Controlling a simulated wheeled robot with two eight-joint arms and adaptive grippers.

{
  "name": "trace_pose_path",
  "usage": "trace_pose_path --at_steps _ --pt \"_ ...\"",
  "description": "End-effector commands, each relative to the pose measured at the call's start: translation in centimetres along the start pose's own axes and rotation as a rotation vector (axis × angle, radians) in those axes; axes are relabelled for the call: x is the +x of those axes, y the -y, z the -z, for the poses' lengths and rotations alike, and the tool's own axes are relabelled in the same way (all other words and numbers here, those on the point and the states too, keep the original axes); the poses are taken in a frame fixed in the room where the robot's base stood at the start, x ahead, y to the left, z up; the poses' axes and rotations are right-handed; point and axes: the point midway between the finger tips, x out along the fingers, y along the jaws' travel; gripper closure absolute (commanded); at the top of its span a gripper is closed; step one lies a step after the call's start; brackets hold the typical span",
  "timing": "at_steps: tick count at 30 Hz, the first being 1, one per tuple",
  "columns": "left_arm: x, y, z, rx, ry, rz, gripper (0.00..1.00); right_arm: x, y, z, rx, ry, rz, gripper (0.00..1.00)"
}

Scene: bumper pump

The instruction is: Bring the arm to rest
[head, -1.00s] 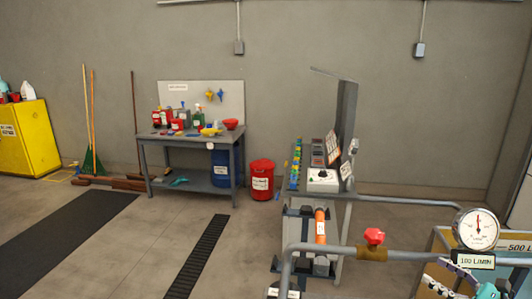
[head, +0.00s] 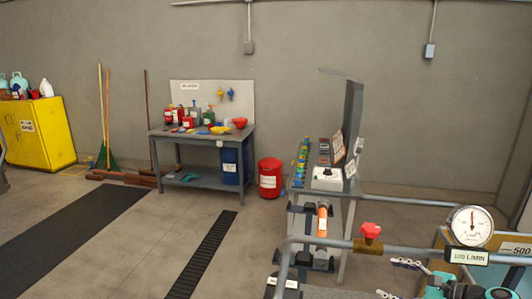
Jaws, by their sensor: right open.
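My right gripper (head: 388,278) is in the bottom right corner of the head view. Its two pale fingers are spread apart with nothing seen between them, and its teal and dark body runs off the bottom edge. It appears below the grey pipe (head: 415,250) with the red-handled valve (head: 371,231) and the round pressure gauge (head: 470,226). I cannot tell its exact distance from the pipe. My left gripper does not show.
A grey workstand (head: 345,217) with a control box (head: 327,178) and an orange cylinder (head: 323,220) stands left of the pipe valve. Farther back are a workbench (head: 165,136), a red bin (head: 270,178) and a yellow cabinet (head: 45,133). The floor at left is largely clear.

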Motion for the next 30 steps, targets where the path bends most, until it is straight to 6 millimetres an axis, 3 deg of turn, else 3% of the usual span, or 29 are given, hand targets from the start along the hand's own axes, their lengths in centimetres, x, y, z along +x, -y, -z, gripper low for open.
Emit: trace_pose_path --at_steps 3,7,12,15,18,22,25,30 --pt "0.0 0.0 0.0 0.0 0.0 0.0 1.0 2.8 -4.7 -2.4 -0.212 -0.102 -0.097 0.24" --pt "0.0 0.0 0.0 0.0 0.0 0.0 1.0 4.8 -11.4 -4.5 -0.567 -0.229 -0.243 0.24" --pt "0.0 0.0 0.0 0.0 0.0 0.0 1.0 4.6 -19.4 -5.5 -1.112 -0.348 -0.451 0.24" --pt "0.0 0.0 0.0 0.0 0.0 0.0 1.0 3.6 -23.1 -5.4 -1.447 -0.386 -0.568 0.24" --pt "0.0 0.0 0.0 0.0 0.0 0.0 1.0 2.5 -25.5 -5.1 -1.75 -0.405 -0.665 0.24" --pt "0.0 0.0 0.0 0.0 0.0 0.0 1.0 1.5 -27.1 -4.7 -2.037 -0.414 -0.751 0.24" --pt "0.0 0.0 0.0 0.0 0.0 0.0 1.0 1.2 -27.6 -4.6 -2.16 -0.416 -0.784 0.24" --pt "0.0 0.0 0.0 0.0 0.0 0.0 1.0 1.0 -27.7 -4.5 -2.211 -0.419 -0.799 0.24"
